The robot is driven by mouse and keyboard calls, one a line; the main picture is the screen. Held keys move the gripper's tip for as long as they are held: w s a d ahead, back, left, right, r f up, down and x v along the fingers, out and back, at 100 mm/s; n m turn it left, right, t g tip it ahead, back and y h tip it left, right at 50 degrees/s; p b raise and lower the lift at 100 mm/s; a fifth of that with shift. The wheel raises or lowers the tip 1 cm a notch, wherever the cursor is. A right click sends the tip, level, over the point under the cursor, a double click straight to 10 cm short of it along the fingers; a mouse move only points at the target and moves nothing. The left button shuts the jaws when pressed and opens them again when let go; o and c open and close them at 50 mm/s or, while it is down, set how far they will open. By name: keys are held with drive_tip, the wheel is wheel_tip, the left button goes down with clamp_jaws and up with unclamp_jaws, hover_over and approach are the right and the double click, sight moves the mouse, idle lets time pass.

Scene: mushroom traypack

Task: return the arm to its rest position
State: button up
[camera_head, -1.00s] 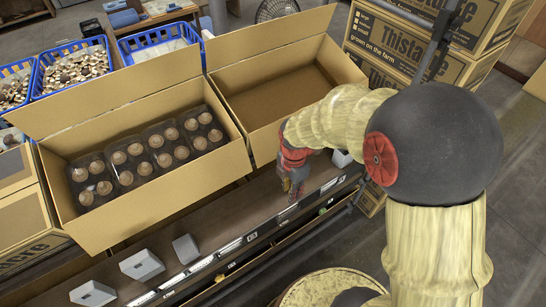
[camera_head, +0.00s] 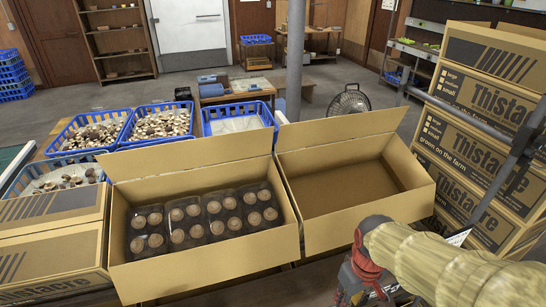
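My arm (camera_head: 440,262) comes in from the lower right in its pale yellow cover. My gripper (camera_head: 362,284), red and dark, is at the bottom, in front of the empty carton (camera_head: 340,240). It points down, and its fingertips are too small and partly cut off by the frame edge to tell whether they are open or shut. I see nothing held in it. The left carton (camera_head: 215,252) is open and holds a row of dark trays with brown mushrooms (camera_head: 187,222).
Blue crates of mushrooms (camera_head: 158,124) stand behind the left carton. Stacked Thistacre boxes (camera_head: 470,135) and a grey pole (camera_head: 515,160) are at the right. A fan (camera_head: 350,103) and a post (camera_head: 295,60) stand behind. Open floor (camera_head: 345,80) lies farther back.

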drive_tip(key=s+r+m+t, duration=0.2)
drive_tip(key=s+r, duration=0.1)
drive_tip(key=r, duration=0.4)
drive_tip(key=s+r+m+t, duration=0.2)
drive_tip(key=r+t, duration=0.1)
drive_tip(key=r, duration=0.5)
drive_tip(key=shift+s+r, duration=0.3)
drive_tip(key=shift+s, duration=0.1)
